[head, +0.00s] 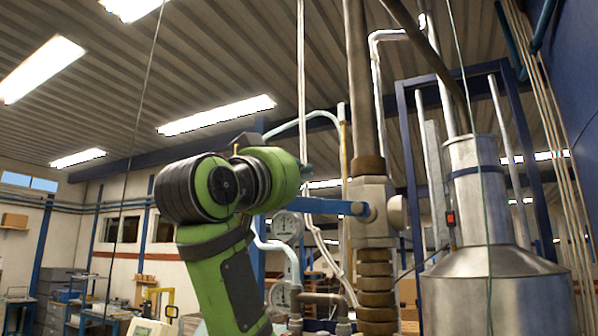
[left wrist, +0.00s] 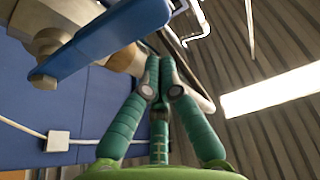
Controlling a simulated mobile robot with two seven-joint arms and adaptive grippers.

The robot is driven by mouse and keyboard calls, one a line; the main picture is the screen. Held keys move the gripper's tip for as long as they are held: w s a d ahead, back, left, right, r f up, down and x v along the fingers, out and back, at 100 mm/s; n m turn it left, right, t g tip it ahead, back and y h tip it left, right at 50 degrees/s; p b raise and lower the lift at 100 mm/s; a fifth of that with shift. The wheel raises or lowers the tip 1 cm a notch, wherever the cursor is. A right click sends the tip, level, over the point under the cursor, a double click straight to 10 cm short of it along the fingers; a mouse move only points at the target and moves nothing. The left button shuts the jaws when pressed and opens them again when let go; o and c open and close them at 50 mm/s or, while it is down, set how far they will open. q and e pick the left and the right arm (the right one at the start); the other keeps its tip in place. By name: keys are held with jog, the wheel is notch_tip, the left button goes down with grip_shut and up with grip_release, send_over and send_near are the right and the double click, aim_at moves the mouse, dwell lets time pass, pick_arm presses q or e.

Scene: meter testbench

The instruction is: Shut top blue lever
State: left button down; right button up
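The blue lever (head: 325,206) sticks out level to the left from a metal valve body (head: 374,206) on the vertical pipe in the head view. It also shows large and close at the upper left of the left wrist view (left wrist: 105,42). My left gripper (left wrist: 160,62) has its teal fingers drawn together at the tips, with nothing seen between them. The fingers are beside the lever; whether they touch it I cannot tell. In the head view the left gripper (head: 306,171) is mostly hidden behind my green wrist, just above the lever. My right gripper is not in view.
Round gauges (head: 286,228) and pipes stand below and behind the lever. A metal tank (head: 492,270) inside a blue frame (head: 409,160) stands at the right. A loose dark cable (head: 148,90) hangs at the left. Open air lies above my arm.

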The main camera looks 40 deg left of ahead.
pick_arm(q)
jog(key=f+n+b, duration=0.1)
jog(key=f+n+y+b, duration=0.1)
jog(key=f+n+b, duration=0.1)
jog(key=shift+s+a+f, duration=0.3)
jog(key=shift+a+f, duration=0.05)
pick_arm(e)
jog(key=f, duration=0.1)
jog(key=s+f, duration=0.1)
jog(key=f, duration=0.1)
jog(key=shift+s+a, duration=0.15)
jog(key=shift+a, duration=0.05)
pick_arm(q)
jog(key=shift+w+r, duration=0.1)
